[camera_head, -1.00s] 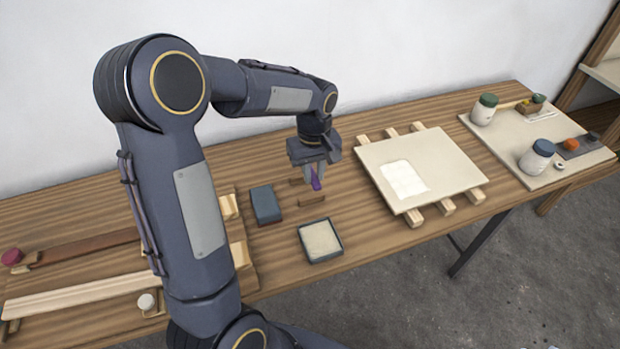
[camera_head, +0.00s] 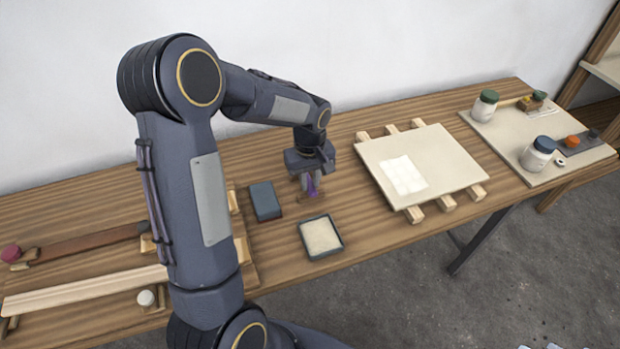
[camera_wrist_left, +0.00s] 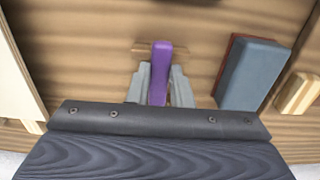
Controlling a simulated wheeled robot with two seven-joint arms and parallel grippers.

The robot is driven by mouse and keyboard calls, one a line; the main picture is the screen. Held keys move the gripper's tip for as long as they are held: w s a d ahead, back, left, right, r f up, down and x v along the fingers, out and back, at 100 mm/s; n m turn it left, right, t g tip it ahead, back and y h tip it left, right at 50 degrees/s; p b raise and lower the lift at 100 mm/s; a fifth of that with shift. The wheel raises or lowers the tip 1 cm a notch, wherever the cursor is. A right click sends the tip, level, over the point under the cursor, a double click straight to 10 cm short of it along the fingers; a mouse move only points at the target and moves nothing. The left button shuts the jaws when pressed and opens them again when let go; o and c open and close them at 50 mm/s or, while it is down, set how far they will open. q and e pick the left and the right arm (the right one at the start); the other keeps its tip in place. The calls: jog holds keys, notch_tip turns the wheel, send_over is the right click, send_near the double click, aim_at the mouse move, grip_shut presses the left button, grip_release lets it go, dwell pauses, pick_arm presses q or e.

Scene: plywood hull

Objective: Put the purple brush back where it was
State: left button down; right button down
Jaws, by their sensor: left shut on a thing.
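The purple brush (camera_head: 311,186) is held in my left gripper (camera_head: 310,181), low over the bench just behind the shallow square tray. In the left wrist view the purple brush (camera_wrist_left: 161,66) stands between the two grey fingers of my left gripper (camera_wrist_left: 159,84), which are shut on it. A small wooden rest (camera_head: 310,198) shows under and around the brush; it also shows in the left wrist view (camera_wrist_left: 185,49). I cannot tell whether the brush touches it. My right gripper is not in view.
A blue-grey block (camera_head: 265,201) lies left of the gripper. A shallow dark-rimmed tray (camera_head: 322,252) is in front. A pale board (camera_head: 440,150) on wooden strips lies to the right. A further board (camera_head: 490,150) with jars is at the far right. Wooden rails (camera_head: 80,292) lie at left.

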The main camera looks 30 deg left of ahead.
pick_arm(q)
jog(key=shift+f, duration=0.2)
jog(key=c, duration=1.3)
grip_release()
jog(key=shift+r, duration=0.1)
